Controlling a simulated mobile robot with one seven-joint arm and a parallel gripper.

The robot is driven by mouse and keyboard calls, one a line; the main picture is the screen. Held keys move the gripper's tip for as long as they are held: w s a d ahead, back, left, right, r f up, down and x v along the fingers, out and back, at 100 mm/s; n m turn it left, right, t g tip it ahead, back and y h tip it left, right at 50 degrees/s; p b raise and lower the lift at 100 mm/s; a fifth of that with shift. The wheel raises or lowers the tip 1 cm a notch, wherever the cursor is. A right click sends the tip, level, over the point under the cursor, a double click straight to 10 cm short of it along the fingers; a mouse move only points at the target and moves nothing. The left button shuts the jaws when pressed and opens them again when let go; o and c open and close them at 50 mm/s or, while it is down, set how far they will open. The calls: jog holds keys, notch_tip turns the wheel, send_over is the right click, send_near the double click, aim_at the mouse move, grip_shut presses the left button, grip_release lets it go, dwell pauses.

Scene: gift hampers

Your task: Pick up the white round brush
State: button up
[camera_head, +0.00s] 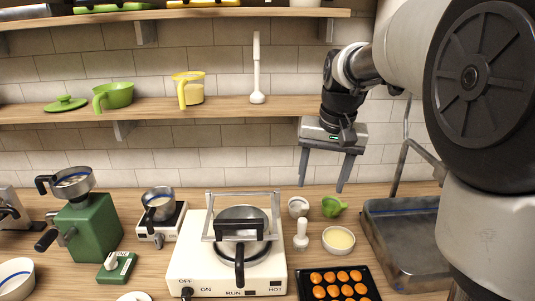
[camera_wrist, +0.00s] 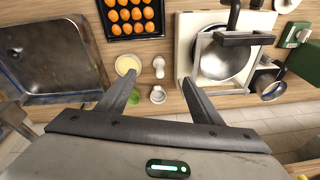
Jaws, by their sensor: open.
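A small white brush-like tool (camera_head: 301,236) with a rounded end stands on the wooden counter, between the white hot-plate unit and a bowl. In the wrist view the small white tool (camera_wrist: 159,66) shows between and just beyond my fingertips. A long-handled white utensil (camera_head: 257,72) with a rounded lower end stands on the shelf against the wall. My gripper (camera_head: 321,187) is open and empty, pointing down above the counter, above and behind the small tool. In the wrist view my gripper (camera_wrist: 160,80) shows both fingers spread with nothing held.
Close around the small tool are a white cup (camera_head: 298,206), a green item (camera_head: 333,206), a cream-filled bowl (camera_head: 339,240), a black tray of orange pieces (camera_head: 337,272) and a hot plate (camera_head: 190,262) with a pan. A metal basin (camera_head: 400,258) is at right. The shelf (camera_head: 150,109) runs behind.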

jog(key=w+f+g, duration=0.1)
jog(key=w+f, duration=0.5)
jog(key=w, duration=0.1)
jog(key=m+g, duration=0.1)
send_over(301, 236)
jog(key=w+d, duration=0.1)
notch_tip(301, 236, down, 8)
notch_tip(301, 236, down, 12)
jog(key=shift+w+f, duration=0.1)
jog(key=shift+w, duration=0.05)
jog(key=shift+a+f+p, duration=0.15)
jog(key=shift+f+p, duration=0.2)
jog(key=shift+f, duration=0.95)
jog(key=shift+a+f+p, duration=0.15)
jog(key=shift+f+p, duration=0.15)
jog(key=shift+f, duration=1)
jog(key=c, duration=1.2)
jog(key=shift+o, duration=0.2)
jog(key=shift+r, duration=0.1)
notch_tip(301, 236, up, 18)
jog(key=b, duration=0.1)
